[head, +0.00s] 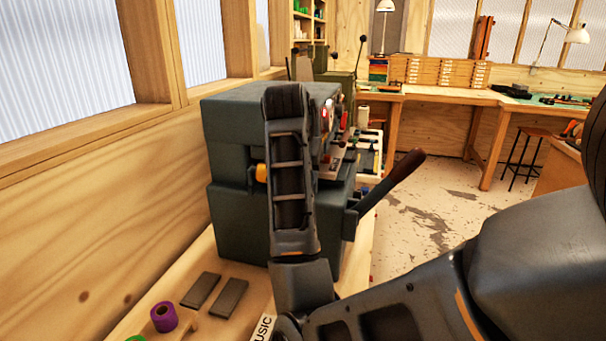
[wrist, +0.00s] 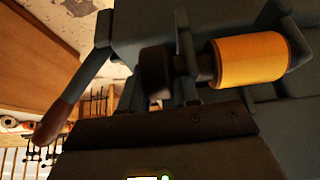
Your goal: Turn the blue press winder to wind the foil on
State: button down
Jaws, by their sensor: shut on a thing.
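The blue-grey press (head: 235,130) stands on the bench against the left wall in the head view. A yellow foil roll (head: 261,173) shows at its side, just left of my arm. In the wrist view the foil roll (wrist: 250,60) lies on a spindle, with the dark round winder knob (wrist: 155,70) at its left end. My gripper (wrist: 160,95) is at this knob and shut on it. The fingertips are dark and hard to make out. In the head view my arm hides the gripper and the winder.
A long lever with a brown handle (head: 392,183) sticks out from the press, also seen in the wrist view (wrist: 55,122). Two grey bars (head: 215,293) and a purple roll (head: 164,316) lie on the near bench. A green machine (head: 340,85) stands behind.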

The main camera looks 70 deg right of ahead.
dwell(0.5)
jog(key=c, duration=0.9)
grip_release()
jog(key=shift+r, duration=0.1)
jog(key=shift+v, duration=3.8)
